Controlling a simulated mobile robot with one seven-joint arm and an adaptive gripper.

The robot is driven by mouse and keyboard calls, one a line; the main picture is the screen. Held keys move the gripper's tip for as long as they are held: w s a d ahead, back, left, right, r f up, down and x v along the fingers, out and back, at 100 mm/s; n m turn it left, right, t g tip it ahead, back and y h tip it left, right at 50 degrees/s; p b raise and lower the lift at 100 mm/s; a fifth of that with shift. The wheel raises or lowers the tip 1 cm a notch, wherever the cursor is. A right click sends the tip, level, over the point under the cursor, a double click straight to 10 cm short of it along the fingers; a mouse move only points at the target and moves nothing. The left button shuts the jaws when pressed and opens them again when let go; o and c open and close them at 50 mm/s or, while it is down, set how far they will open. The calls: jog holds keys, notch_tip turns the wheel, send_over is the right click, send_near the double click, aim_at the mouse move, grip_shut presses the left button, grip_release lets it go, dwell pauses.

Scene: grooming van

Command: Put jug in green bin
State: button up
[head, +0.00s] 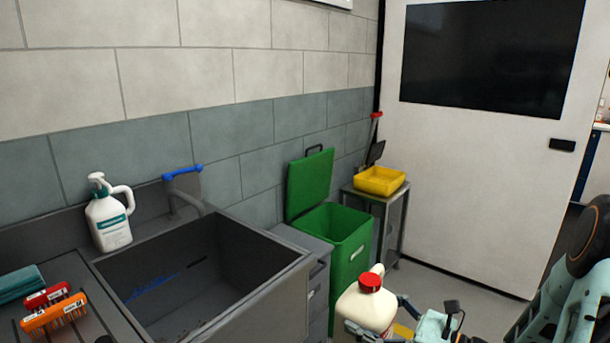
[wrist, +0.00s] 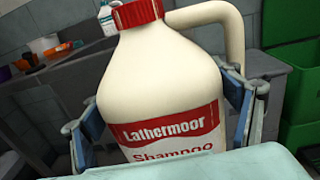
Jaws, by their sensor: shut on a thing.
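The jug (head: 366,306) is cream with a red cap, and its red label reads "Lathermoor Shampoo" in the wrist view (wrist: 165,85). My gripper (head: 400,322) is shut on the jug, with a finger on each side of its body in the wrist view (wrist: 165,125). The jug is a little tilted in the head view, and its lower part is hidden. The green bin (head: 350,255) stands behind the jug against the wall, with its lid (head: 310,184) raised. Its green side also shows at the right of the wrist view (wrist: 297,100).
A grey sink (head: 225,260) is to the left, with a white pump bottle (head: 108,215) and brushes (head: 55,310) beside it. A grey cabinet (head: 308,245) stands between sink and bin. A yellow tray (head: 379,181) sits on a small stand right of the bin. A white door (head: 480,170) is beyond.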

aim_at(370, 278)
notch_tip(370, 278, up, 16)
jog(key=m+t+h+p, duration=0.2)
jog(key=p, duration=0.7)
jog(key=m+t+h+p, duration=0.2)
jog(key=p, duration=0.8)
jog(key=shift+w+f+h, duration=0.1)
jog(key=shift+f+h, duration=0.1)
jog(key=shift+h, duration=0.2)
jog(key=r+p, duration=0.1)
jog(key=p, duration=0.1)
jog(key=r+m+t+h+p, duration=0.1)
jog(key=p, duration=0.1)
jog(key=shift+s+d, duration=0.15)
jog(key=shift+s, duration=0.05)
jog(key=shift+f, duration=0.1)
